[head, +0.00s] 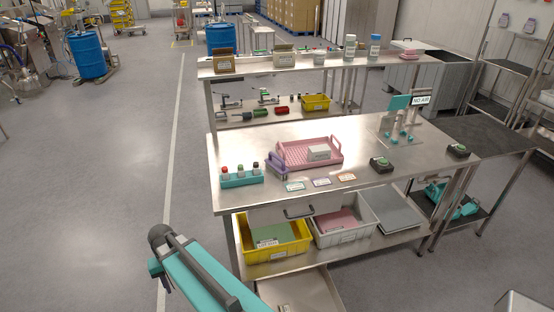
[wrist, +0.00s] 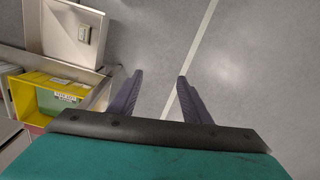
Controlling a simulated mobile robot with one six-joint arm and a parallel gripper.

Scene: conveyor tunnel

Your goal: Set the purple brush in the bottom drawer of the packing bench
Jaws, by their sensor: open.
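A small purple object (head: 277,167), which looks like the brush, is on the packing bench top (head: 240,142) against the left end of the pink tray; its exact shape is too small to tell. The bottom drawer (head: 325,284) is pulled out low at the bench's front, cut off by the picture's lower edge. My gripper (wrist: 157,84) is open and empty over bare floor, beside the drawer. The gripper is not visible in the head view.
A shut drawer (head: 285,210) with a dark handle is under the bench top. Yellow (head: 246,250) and grey (head: 318,240) bins stand on the lower shelf. The pink tray (head: 285,162) holds a white box. A teal bottle rack (head: 240,181) is left of it. Floor to the left is clear.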

